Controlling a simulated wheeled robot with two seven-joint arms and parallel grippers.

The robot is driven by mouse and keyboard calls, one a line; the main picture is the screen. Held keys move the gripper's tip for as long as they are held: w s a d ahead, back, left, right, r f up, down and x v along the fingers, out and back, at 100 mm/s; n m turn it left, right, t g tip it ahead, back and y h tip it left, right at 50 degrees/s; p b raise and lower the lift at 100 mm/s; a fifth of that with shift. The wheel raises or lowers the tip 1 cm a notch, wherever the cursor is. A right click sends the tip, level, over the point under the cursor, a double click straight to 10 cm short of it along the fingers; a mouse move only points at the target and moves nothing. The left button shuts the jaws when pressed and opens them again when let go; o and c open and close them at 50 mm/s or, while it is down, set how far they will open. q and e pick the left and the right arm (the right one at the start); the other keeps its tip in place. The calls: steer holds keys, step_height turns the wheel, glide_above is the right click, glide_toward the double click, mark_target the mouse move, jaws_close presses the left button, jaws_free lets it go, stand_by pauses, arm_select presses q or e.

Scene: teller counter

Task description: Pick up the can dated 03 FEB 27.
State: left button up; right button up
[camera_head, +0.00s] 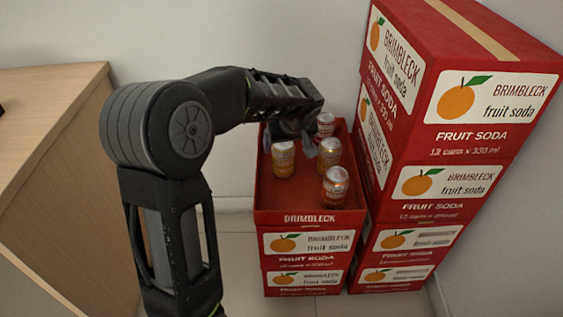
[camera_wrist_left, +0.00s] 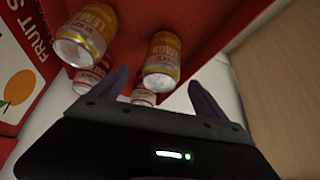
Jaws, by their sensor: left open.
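Several cans stand in an open red box (camera_head: 262,190). In the head view they are an orange-and-white can at the left (camera_head: 283,160), one at the back (camera_head: 325,122), one in the middle right (camera_head: 329,153) and one at the front right (camera_head: 335,187). In the left wrist view two yellow-labelled cans (camera_wrist_left: 87,35) (camera_wrist_left: 162,62) and two white-and-red ones (camera_wrist_left: 88,78) (camera_wrist_left: 143,97) show. No date is legible. My left gripper (camera_head: 308,142) is over the box among the cans, partly hidden by my arm. In the wrist view it (camera_wrist_left: 158,80) is open, holding nothing. My right gripper is out of view.
The open box tops a stack of red Brimbleck fruit soda cartons (camera_head: 305,262). A taller stack (camera_head: 440,185) stands close on the right. A wooden counter (camera_head: 60,120) is on the left. A wall is behind. The front left of the box floor is bare.

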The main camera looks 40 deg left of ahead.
mark_target(286, 147)
arm_select(q)
steer(key=shift+w+f+b, duration=0.1)
steer(key=shift+f+b, duration=0.2)
steer(key=shift+f, duration=0.35)
steer(key=shift+a, duration=0.15)
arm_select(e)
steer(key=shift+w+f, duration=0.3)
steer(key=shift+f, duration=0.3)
arm_select(q)
steer(key=shift+b+x, duration=0.3)
steer(key=shift+x, duration=0.95)
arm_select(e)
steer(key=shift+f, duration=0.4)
arm_select(q)
steer(key=shift+w+f, duration=0.1)
steer(key=b+x, duration=0.2)
steer(key=x, duration=0.2)
steer(key=shift+a+f, duration=0.15)
steer(key=shift+a, duration=0.05)
steer(key=shift+w+a+f, duration=0.1)
steer(key=shift+a+f, duration=0.05)
steer(key=shift+f, duration=0.1)
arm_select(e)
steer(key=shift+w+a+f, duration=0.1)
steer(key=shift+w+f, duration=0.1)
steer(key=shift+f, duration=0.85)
arm_select(q)
steer(key=shift+c, duration=0.4)
